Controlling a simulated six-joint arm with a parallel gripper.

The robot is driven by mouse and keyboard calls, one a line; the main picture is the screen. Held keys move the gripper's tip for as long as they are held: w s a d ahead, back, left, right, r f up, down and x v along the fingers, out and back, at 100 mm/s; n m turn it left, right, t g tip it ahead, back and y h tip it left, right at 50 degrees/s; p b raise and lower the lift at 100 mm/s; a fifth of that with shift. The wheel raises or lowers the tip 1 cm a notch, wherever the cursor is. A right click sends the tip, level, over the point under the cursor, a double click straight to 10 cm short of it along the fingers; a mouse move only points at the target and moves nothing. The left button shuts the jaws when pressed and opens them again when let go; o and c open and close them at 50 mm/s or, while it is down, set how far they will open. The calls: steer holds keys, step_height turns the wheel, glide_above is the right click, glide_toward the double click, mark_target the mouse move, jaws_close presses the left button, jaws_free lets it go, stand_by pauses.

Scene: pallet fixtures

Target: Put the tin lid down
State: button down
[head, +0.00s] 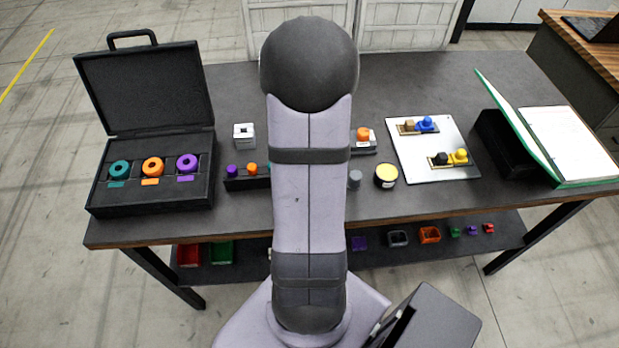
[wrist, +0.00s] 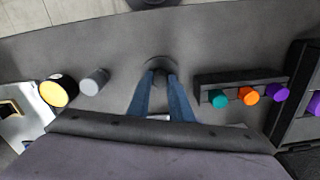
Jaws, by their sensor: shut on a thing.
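My gripper (wrist: 161,76) shows in the wrist view, its two blue-grey fingers closing at the tips on a dark grey round piece, which I take as the tin lid (wrist: 158,64). The lid is over bare grey table; I cannot tell whether it touches the surface. In the head view my own arm hides the gripper and lid. A round black tin with a yellow top (head: 386,175) stands right of my arm. It also shows at the left of the wrist view (wrist: 58,92), apart from the gripper.
A grey cylinder (wrist: 95,80) stands between the tin and my gripper. A black rack (wrist: 240,80) with teal, orange and purple pegs is on the other side. An open black case (head: 150,190) is at the left; a pale board (head: 433,150) and green binder (head: 540,140) are at the right.

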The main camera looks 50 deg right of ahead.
steer(key=shift+f, duration=1.4)
steer(key=shift+f, duration=0.15)
steer(key=c, duration=1.6)
jaws_free()
steer(key=shift+w+r, duration=0.1)
steer(key=shift+r, duration=0.7)
step_height(320, 180, up, 11)
steer(key=shift+f+b, duration=0.1)
steer(key=shift+b, duration=0.5)
